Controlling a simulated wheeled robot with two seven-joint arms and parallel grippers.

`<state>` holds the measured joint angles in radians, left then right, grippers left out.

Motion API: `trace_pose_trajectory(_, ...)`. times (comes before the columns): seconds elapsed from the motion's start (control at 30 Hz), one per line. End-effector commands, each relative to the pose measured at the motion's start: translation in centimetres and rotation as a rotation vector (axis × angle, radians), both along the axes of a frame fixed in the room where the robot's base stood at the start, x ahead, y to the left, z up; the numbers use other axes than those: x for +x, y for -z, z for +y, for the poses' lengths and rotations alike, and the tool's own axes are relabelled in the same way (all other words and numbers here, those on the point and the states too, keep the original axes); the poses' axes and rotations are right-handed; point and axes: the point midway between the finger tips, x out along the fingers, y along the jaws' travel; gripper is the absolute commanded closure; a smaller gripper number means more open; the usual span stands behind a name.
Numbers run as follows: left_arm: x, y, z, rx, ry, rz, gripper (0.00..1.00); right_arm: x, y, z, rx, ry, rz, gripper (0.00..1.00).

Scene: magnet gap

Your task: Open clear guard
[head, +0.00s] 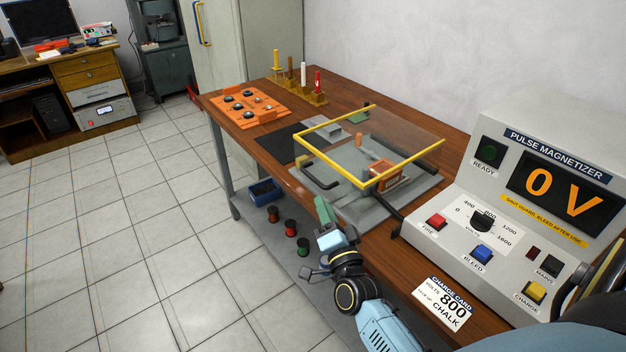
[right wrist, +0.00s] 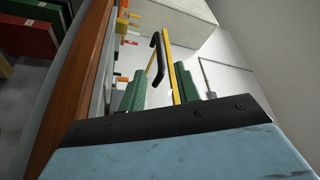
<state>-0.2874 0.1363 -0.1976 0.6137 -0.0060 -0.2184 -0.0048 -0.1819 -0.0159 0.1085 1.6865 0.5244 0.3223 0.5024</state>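My right gripper (head: 323,208) has green fingertips and is in front of the handle, close to the bench edge. In the right wrist view the green fingers (right wrist: 161,92) stand apart, with nothing held. The black handle (right wrist: 155,58) and yellow frame edge (right wrist: 174,70) show beyond and between them. My left gripper is not in view.
The pulse magnetizer (head: 500,190) stands on the right, reading 0 V. A charge card (head: 443,302) lies before it. An orange tray (head: 243,108) and a rack with upright rods (head: 300,92) stand at the far end. Spools (head: 290,228) and a blue bin (head: 265,191) sit on the lower shelf.

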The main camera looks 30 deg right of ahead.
Motion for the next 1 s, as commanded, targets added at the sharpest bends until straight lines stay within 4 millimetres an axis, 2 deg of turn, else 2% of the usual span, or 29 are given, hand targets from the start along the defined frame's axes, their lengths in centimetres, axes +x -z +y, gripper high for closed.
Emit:
trace_pose_trajectory(0.03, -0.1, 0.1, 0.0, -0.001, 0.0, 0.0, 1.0, 1.2, -0.3, -0.3, -0.002, 0.0, -0.003, 0.67)
trace_pose_trajectory(0.2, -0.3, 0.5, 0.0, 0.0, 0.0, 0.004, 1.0, 4.7, -1.1, -1.3, -0.003, 0.0, -0.002, 0.67)
trace_pose_trajectory(0.43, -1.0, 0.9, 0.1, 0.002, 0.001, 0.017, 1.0, 8.1, -1.7, -2.2, -0.003, 0.0, 0.001, 0.67)
trace_pose_trajectory(0.6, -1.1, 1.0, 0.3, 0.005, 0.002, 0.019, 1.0, 9.1, -1.9, -2.5, -0.003, -0.001, 0.003, 0.67)
trace_pose_trajectory(0.9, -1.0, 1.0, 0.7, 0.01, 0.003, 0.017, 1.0, 9.3, -2.0, -2.6, -0.003, -0.001, 0.004, 0.67)
trace_pose_trajectory(1.0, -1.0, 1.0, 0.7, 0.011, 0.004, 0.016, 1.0, 9.3, -2.0, -2.6, -0.002, -0.001, 0.004, 0.81)
